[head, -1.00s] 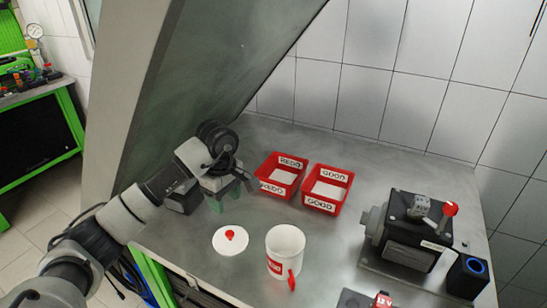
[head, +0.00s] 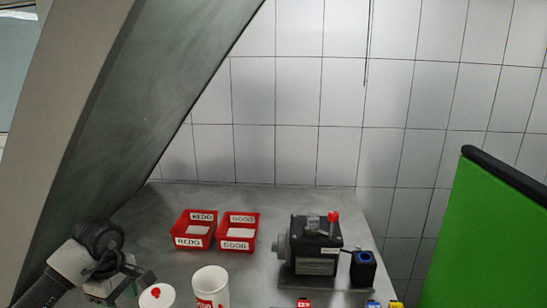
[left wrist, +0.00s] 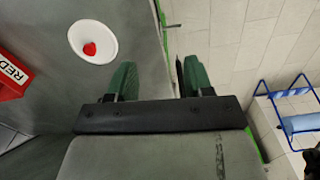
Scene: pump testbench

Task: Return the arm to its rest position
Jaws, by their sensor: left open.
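My left gripper (head: 128,286) is at the lower left of the head view, just left of the white lid with a red knob (head: 157,298). In the left wrist view its two green fingers (left wrist: 157,80) stand apart with nothing between them. They hang over the table's edge, with floor visible beyond. The lid (left wrist: 80,40) lies flat on the table at upper left there, apart from the fingers. My right arm is not in view.
Behind are a red REDO bin (head: 188,241) and a red GOOD bin (head: 238,245). A dark pump (head: 316,262) and a black box (head: 363,270) stand to the right. A slanted panel (head: 130,110) rises at left.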

